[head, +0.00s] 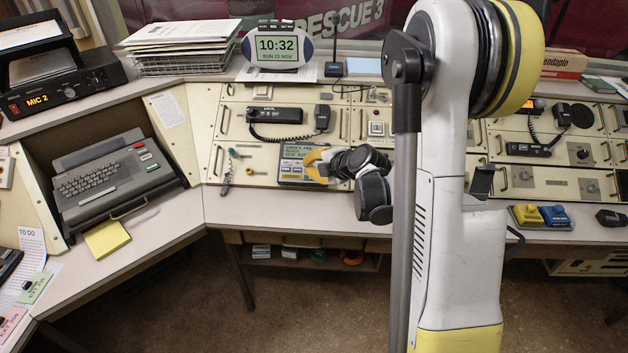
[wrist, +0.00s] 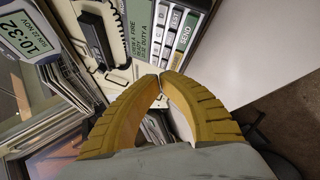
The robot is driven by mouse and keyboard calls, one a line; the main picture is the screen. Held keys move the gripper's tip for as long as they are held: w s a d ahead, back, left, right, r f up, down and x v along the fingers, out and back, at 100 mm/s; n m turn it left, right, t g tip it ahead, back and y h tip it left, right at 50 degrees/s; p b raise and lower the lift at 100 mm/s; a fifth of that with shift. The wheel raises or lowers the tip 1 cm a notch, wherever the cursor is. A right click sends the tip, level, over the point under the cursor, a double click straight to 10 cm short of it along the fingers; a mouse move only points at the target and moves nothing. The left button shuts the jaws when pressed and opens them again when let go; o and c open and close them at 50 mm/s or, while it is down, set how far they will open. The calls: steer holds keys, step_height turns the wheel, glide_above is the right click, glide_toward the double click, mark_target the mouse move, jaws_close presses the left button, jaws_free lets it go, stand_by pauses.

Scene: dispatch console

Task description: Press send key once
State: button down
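The key block belongs to a grey console unit (head: 290,171) with a green text display (head: 295,151). The display also shows in part in the wrist view (wrist: 136,28). My gripper (head: 311,166) is in front of the unit's right part in the head view and hides some of its keys. In the wrist view its yellow fingertips (wrist: 162,79) meet, with nothing between them, just short of the send key. I cannot tell whether they touch the unit.
A corded radio handset (head: 322,118) and radio (head: 275,115) are on the panel above the unit. A clock (head: 277,47) stands on the shelf. A typewriter-like keyboard machine (head: 105,172) is at left. The desk front (head: 270,205) below the unit is clear.

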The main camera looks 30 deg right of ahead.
mark_target(311, 179)
steer(key=w+f+b, duration=0.1)
steer(key=w+d+f+b, duration=0.1)
steer(key=f, duration=0.1)
steer(key=d+f+b, duration=0.1)
steer(key=f, duration=0.1)
steer(key=shift+w+f, duration=0.25)
steer(key=shift+w, duration=0.15)
steer(key=shift+w+f, duration=0.1)
steer(key=shift+w, duration=0.05)
steer(key=shift+f, duration=0.15)
stand_by(1.0)
steer(key=shift+w+d+f, duration=0.15)
steer(key=shift+w+f, duration=0.05)
steer(key=shift+f, duration=0.05)
steer(key=shift+w+d+f, duration=0.1)
steer(key=shift+w+f, duration=0.05)
steer(key=shift+f, duration=0.1)
stand_by(0.6)
steer(key=shift+r, duration=0.1)
steer(key=shift+s+a+r, duration=0.25)
steer(key=shift+s+r, duration=0.15)
steer(key=shift+r, duration=0.15)
steer(key=shift+r, duration=0.1)
